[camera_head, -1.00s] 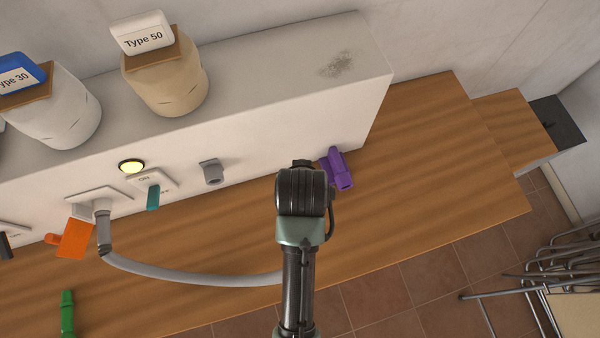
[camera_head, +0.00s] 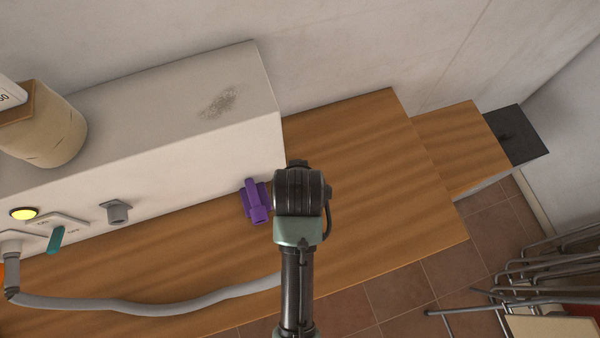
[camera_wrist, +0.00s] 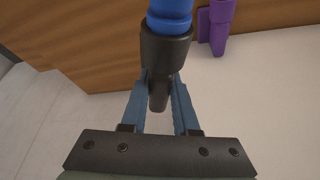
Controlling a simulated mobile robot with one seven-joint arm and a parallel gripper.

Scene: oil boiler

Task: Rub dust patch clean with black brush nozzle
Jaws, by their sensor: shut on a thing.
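The dust patch (camera_head: 217,103) is a dark grey smudge on top of the white ledge (camera_head: 165,105), near its right end. In the wrist view my gripper (camera_wrist: 160,82) is shut on a black nozzle piece (camera_wrist: 166,50) with a blue section (camera_wrist: 169,12) beyond it. Whether the piece has bristles I cannot tell. In the head view my arm hides the gripper and what it holds; they are to the right of and nearer than the patch. The wrist view does not show the patch.
A purple fitting (camera_head: 256,203) stands against the ledge's front, just left of my arm; it also shows in the wrist view (camera_wrist: 218,25). A grey hose (camera_head: 150,305) runs from the left towards my arm. A beige container (camera_head: 45,130) stands on the ledge. The wooden bench (camera_head: 370,135) is clear on the right.

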